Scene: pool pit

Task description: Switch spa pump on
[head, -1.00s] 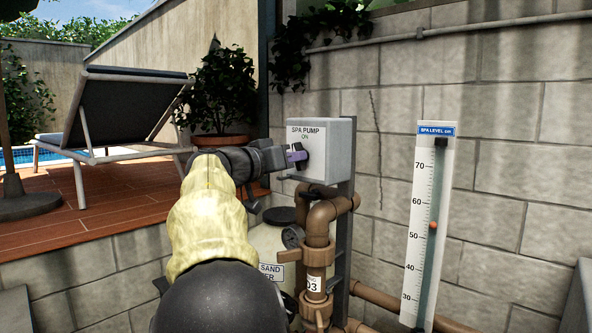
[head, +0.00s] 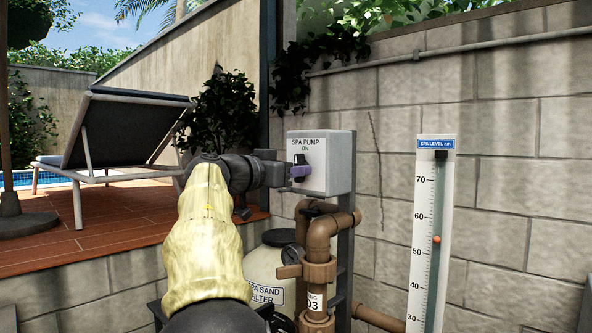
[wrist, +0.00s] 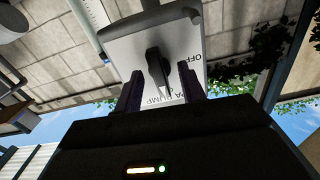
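The spa pump switch box (head: 341,165) is a light grey box on a dark post in the head view. Its front reads "SPA PUMP" with "ON" below, above a black knob (head: 300,159). The knob stands about upright, lengthwise toward the "ON" side. My gripper (head: 301,172) is at the box front, a purple finger over the knob's lower part. In the wrist view, my gripper's two dark fingers (wrist: 160,88) stand apart either side of the knob (wrist: 157,70), with narrow gaps showing. "OFF" is at the right there; the "ON" word is hidden.
Brown pipes (head: 318,265) and a sand filter tank (head: 268,268) stand below the box. A level gauge (head: 430,235) hangs on the block wall to the right. A lounger (head: 120,135) stands on the raised deck at left.

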